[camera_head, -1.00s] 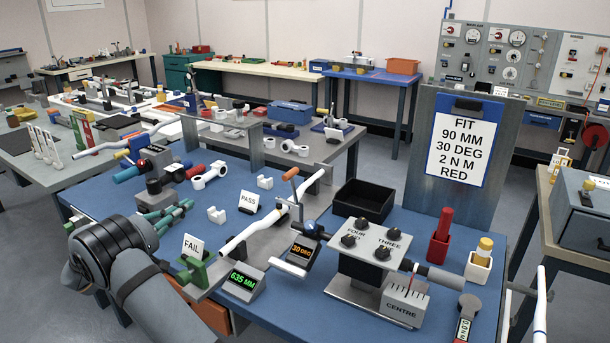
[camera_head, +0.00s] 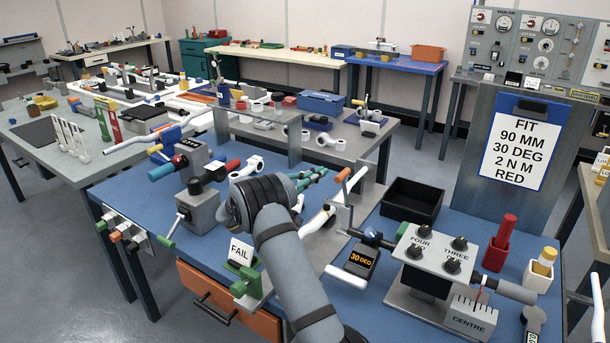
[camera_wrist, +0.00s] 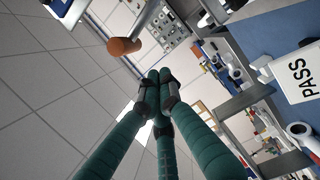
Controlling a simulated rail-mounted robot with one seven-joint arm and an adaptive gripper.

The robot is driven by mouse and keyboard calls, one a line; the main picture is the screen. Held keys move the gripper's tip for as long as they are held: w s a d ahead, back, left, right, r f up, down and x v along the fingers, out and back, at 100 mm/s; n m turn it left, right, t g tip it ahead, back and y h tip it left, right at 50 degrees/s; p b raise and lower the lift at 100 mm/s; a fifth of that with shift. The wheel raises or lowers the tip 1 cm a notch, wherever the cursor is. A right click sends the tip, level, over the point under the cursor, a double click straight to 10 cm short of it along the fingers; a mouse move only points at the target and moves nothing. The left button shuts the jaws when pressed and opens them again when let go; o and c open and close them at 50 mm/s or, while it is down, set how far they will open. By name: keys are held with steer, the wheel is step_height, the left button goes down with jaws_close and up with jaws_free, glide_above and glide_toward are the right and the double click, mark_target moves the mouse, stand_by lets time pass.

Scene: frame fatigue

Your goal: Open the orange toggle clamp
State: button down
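The orange toggle clamp's handle (camera_head: 342,175) stands up on its metal lever beside the white bar on the blue bench. The orange tip (camera_wrist: 123,46) also shows at upper left in the wrist view, on a grey rod. My gripper (camera_head: 320,173) has teal fingers pointing toward the handle, just left of it in the head view. In the wrist view the fingertips (camera_wrist: 160,75) come together with nothing visible between them, and the orange tip is apart from them. My wrist and forearm hide part of the white bar and the clamp's surroundings.
A 30 DEG display (camera_head: 361,259) and a grey box with black knobs (camera_head: 434,249) stand right of the clamp. A black bin (camera_head: 412,201) lies behind. A FAIL card (camera_head: 241,252) is left of my arm. A PASS card (camera_wrist: 296,76) shows in the wrist view.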

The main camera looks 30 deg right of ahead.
steer(key=shift+s+d, duration=0.25)
steer(key=shift+s, duration=0.4)
steer(key=shift+s+d, duration=0.2)
steer(key=shift+s, duration=0.4)
steer(key=shift+r, duration=0.1)
steer(key=shift+s+d+r+m+b, duration=0.15)
steer(key=shift+s+m+b, duration=0.25)
steer(key=shift+b, duration=0.2)
steer(key=shift+s+d+m+b, duration=0.1)
steer(key=shift+s+m+b, duration=0.15)
steer(key=shift+m+b, duration=0.25)
